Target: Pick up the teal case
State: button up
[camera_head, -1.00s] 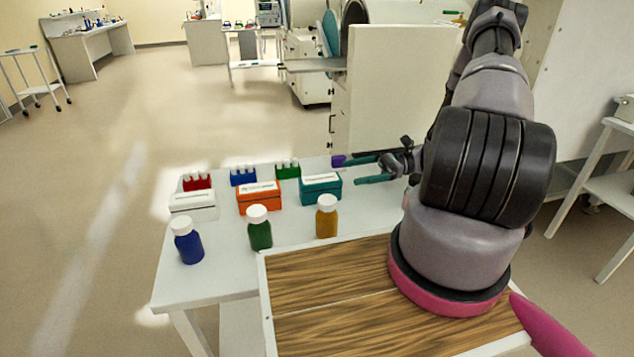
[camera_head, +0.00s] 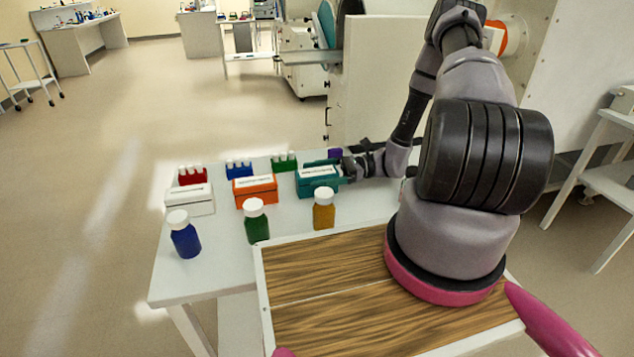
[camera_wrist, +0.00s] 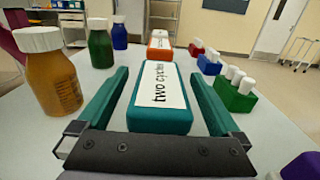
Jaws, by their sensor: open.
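The teal case (camera_head: 317,182) stands on the white table, at the right end of the row of cases. In the wrist view the teal case (camera_wrist: 157,115) shows a white label on top that reads "two cycles". My gripper (camera_wrist: 160,95) is open, with one teal finger along each side of the case and a small gap at each side. In the head view my gripper (camera_head: 335,172) reaches in from the right at the case's level, and its fingers are partly hidden. The case rests on the table.
An orange case (camera_head: 254,190) and a white case (camera_head: 190,199) stand to the left. Green (camera_head: 284,161), blue (camera_head: 238,168) and red (camera_head: 191,175) vial racks stand behind. Amber (camera_head: 323,209), green (camera_head: 256,222) and blue (camera_head: 185,236) bottles stand in front. A purple object (camera_wrist: 302,166) is close to the gripper.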

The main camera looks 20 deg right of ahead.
grip_shut()
dwell(0.3)
